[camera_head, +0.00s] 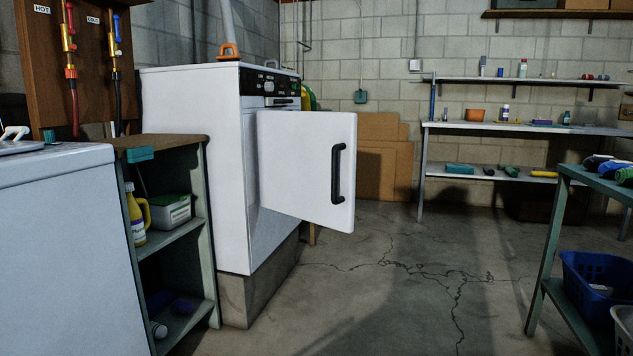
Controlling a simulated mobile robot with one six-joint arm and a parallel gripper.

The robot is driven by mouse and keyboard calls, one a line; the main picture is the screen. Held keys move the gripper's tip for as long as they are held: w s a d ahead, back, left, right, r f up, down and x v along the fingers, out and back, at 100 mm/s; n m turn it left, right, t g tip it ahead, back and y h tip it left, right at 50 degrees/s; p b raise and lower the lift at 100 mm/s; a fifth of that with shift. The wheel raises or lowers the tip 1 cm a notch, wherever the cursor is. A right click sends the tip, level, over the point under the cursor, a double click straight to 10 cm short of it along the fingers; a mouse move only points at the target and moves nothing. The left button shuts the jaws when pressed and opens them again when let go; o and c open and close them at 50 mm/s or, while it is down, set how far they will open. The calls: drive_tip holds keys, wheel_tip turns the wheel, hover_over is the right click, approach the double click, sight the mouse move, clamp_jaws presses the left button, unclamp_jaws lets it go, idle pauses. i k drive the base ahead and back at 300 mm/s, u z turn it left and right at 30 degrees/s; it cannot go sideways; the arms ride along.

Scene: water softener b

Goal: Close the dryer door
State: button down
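The white dryer (194,114) stands on a concrete plinth (258,290) left of the middle, with a dark control panel on its upper front. Its white door (295,165) stands wide open, sticking out from the front to the right. A black vertical handle (337,173) is on the door near its free edge. The door hides much of the dryer's opening. My gripper is not in this view.
A shelf unit (172,238) with bottles and a tub stands left of the dryer, beside a white appliance (60,250). A workbench (480,127) lines the back wall. A table (598,177) with a blue basket (595,278) is at right. The cracked floor between is clear.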

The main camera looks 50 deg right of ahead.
sight(307, 160)
drive_tip(key=z, duration=0.15)
drive_tip(key=i, duration=0.95)
drive_tip(key=u, duration=0.1)
